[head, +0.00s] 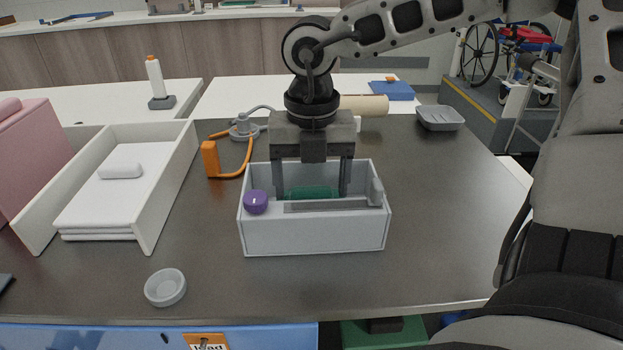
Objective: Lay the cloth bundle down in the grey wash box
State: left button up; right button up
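The grey wash box (315,233) stands on the dark table in the middle of the head view. A green bundle (312,193), which I take for the cloth bundle, lies low inside it; its underside is hidden by the front wall. My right gripper (312,190) points straight down into the box. Its fingers are wide apart, one at each end of the green bundle; any contact is hard to make out. My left gripper is not in view.
A purple round thing (256,201) sits at the box's left end. A white tray (150,226) with folded cloths stands left, a small round dish (165,287) in front. An orange tube (211,159) lies behind the box. The table right of the box is clear.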

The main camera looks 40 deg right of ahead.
aim_at(312, 188)
notch_tip(312, 188, up, 12)
jog(key=p, duration=0.1)
jog(key=shift+r, duration=0.15)
dwell(0.5)
dwell(0.5)
